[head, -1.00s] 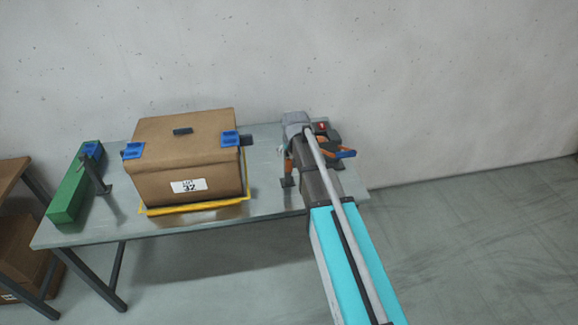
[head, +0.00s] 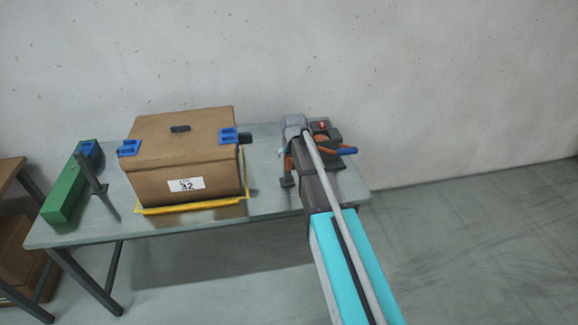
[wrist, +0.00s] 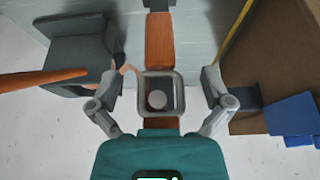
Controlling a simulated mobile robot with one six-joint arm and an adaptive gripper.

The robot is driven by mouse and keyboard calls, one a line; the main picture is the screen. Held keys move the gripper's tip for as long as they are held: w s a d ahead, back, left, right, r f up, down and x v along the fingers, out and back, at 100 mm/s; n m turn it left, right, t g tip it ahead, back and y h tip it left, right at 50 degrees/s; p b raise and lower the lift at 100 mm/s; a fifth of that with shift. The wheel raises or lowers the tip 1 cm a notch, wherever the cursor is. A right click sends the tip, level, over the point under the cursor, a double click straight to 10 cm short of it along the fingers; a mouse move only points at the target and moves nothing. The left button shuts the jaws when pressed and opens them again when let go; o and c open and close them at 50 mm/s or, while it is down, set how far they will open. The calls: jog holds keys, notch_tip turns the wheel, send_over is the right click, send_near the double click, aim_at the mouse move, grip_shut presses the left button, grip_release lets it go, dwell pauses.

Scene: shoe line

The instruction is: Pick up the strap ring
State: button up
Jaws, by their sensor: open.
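The strap ring (wrist: 141,93) is a grey square frame with rounded corners, in the middle of the wrist view. A pale round spot shows through its opening. An orange strap (wrist: 159,42) runs above and below it in the picture. My gripper (wrist: 163,97) is open, with one finger on each side of the ring and a visible gap to both. Whether the ring lies at fingertip depth I cannot tell. In the head view my arm hides the ring and the fingertips. Part of the orange strap or its stand (head: 288,163) shows left of my arm.
A brown carton (head: 160,182) stands left of my arm on the grey table (head: 270,205), with blue clips (head: 228,136) on top. A dark block (wrist: 75,50) and an orange bar (wrist: 40,79) lie left in the wrist view. A green box (head: 66,195) is far left.

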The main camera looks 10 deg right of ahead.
jog(key=shift+w+f, duration=0.15)
jog(key=shift+f, duration=0.3)
dwell(0.3)
jog(key=c, duration=1.3)
jog(key=shift+r, duration=0.1)
jog(key=shift+r+p, duration=0.5)
jog(key=shift+r, duration=0.1)
jog(key=shift+s+r, duration=0.2)
jog(key=s, duration=1.7)
jog(key=shift+s+f, duration=0.15)
jog(key=shift+s, duration=0.15)
